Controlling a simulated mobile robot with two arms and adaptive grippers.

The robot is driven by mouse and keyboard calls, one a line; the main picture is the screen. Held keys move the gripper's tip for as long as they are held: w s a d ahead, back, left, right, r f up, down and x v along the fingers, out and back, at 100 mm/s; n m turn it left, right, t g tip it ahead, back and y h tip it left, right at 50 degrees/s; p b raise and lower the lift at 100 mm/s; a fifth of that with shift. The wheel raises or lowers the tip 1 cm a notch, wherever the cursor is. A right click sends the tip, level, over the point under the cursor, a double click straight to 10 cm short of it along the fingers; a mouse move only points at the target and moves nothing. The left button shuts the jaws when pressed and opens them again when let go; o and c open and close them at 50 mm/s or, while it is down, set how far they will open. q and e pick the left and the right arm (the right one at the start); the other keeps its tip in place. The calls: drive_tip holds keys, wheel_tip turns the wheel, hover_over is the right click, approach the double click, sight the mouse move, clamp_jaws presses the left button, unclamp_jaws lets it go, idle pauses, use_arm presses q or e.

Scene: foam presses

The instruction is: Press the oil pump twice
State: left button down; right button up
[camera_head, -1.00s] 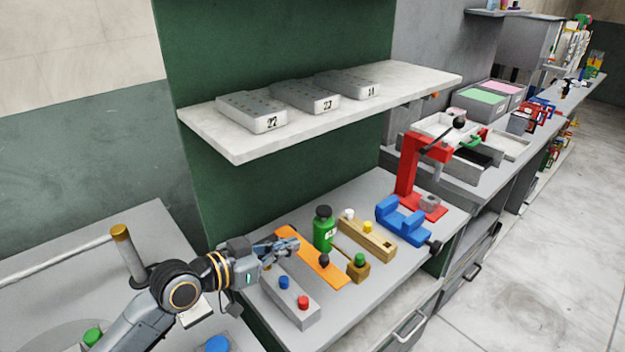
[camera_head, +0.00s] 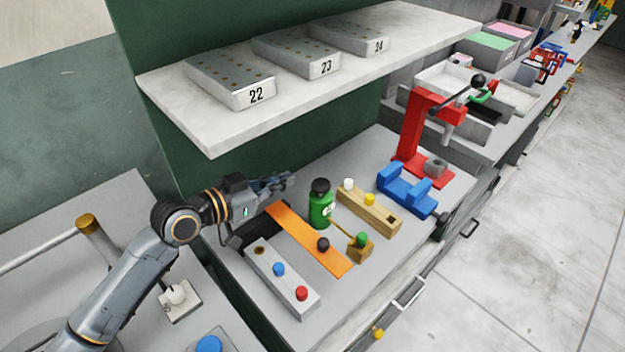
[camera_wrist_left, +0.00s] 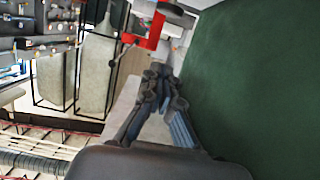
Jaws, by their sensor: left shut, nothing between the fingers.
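A green bottle with a black top (camera_head: 320,204) stands upright on the grey bench; it looks like the oil pump, though I cannot tell for sure. My left gripper (camera_head: 286,181) is shut and empty, in the air to the left of the bottle's top and apart from it in the picture. In the left wrist view my left gripper (camera_wrist_left: 163,90) points past a green wall, with nothing between its fingers. The bottle cannot be made out there. My right gripper is not in view.
An orange board with a black knob (camera_head: 290,232), a grey button box (camera_head: 275,278), a wooden block (camera_head: 372,214) and a small green-knobbed block (camera_head: 359,247) surround the bottle. A blue vise (camera_head: 405,193) and red press (camera_head: 411,135) stand right. A shelf (camera_head: 205,130) overhangs behind.

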use_arm(q)
drive_tip(key=p, duration=0.2)
hover_over(314, 189)
drive_tip(key=f, duration=0.2)
wheel_tip(314, 189, down, 3)
drive_tip(key=shift+a+f+p, duration=0.1)
drive_tip(key=shift+p, duration=0.3)
drive_tip(key=shift+s+f, duration=0.1)
drive_tip(key=shift+f, duration=0.35)
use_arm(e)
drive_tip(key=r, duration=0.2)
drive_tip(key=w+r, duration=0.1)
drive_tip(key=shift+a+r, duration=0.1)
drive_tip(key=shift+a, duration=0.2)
use_arm(q)
wheel_tip(314, 189, down, 2)
drive_tip(key=b, duration=0.3)
drive_tip(key=shift+f, duration=0.25)
drive_tip(key=shift+r, duration=0.1)
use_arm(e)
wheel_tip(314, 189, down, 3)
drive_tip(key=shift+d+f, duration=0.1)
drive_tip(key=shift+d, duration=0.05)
